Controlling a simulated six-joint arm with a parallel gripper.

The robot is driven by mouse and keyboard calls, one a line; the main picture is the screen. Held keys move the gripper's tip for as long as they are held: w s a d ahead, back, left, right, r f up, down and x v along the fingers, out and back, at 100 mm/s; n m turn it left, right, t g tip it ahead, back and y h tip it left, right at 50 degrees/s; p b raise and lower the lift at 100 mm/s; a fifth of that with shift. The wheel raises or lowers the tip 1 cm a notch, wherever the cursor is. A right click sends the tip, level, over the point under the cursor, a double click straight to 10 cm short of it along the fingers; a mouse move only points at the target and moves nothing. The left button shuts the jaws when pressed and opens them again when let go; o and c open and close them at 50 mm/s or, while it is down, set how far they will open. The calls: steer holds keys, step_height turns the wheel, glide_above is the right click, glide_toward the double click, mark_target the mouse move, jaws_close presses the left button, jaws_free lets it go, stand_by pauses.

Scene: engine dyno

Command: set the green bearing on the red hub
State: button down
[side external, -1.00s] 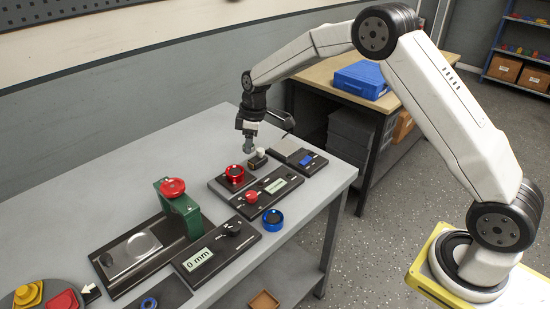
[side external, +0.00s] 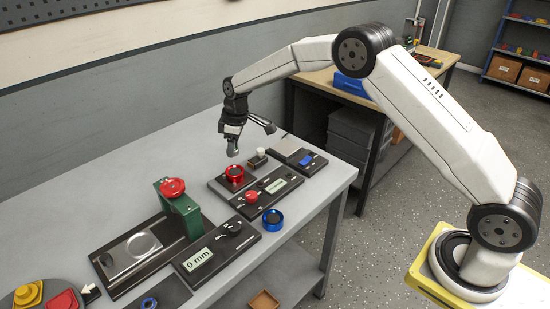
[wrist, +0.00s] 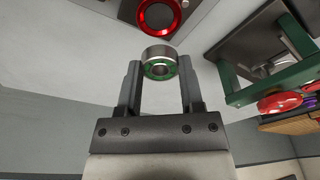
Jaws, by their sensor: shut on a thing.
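My gripper (wrist: 159,72) is shut on the green bearing (wrist: 158,69), a silver ring with a green face, held between the two fingertips in the wrist view. The red hub (wrist: 160,14) shows just beyond the bearing at the top edge of the wrist view, apart from it. In the side view the red hub (side external: 235,173) sits on a dark plate on the bench. My gripper (side external: 232,148) hangs above it there, with a visible gap. The bearing is too small to make out clearly in the side view.
A green press (side external: 183,212) with a red knob stands left of the hub. A dark panel (side external: 268,192) with a display and red button lies in front of the hub. A blue ring (side external: 272,219) stands nearer the bench edge. The bench behind the press is clear.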

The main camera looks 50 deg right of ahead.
mark_target(234, 171)
steer(key=shift+f, duration=2.65)
steer(key=shift+f, duration=0.55)
stand_by(0.5)
steer(key=shift+c, duration=0.7)
jaws_free()
steer(key=shift+r, duration=3.5)
steer(key=shift+s+r, duration=0.1)
steer(key=shift+s, duration=0.05)
